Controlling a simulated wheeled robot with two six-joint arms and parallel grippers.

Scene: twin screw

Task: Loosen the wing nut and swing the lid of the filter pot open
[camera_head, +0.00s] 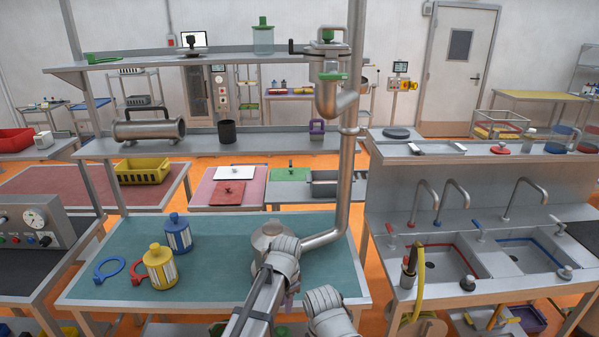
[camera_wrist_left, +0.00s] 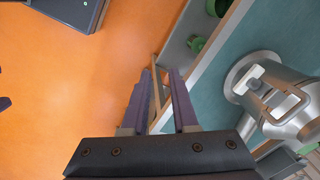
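A steel pot-like body (camera_head: 268,236) stands on the teal bench, joined to a thick bent steel pipe; I take it for the filter pot. It also shows at the right of the left wrist view (camera_wrist_left: 242,76), with a square, frame-like metal part on it. I cannot make out a wing nut, or whether a lid is shut. My left gripper (camera_wrist_left: 162,75) is open and empty, beside the pot over the bench's front edge. In the head view only a small purple part of it (camera_head: 291,300) shows behind my arm. My right gripper is not visible.
A yellow canister (camera_head: 160,268), a blue canister (camera_head: 178,237), a blue ring (camera_head: 109,269) and a red hook-shaped tool (camera_head: 138,272) are on the bench's left. The pipe (camera_head: 344,180) rises behind the pot. Sinks (camera_head: 437,268) stand at right. The bench's middle left is clear.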

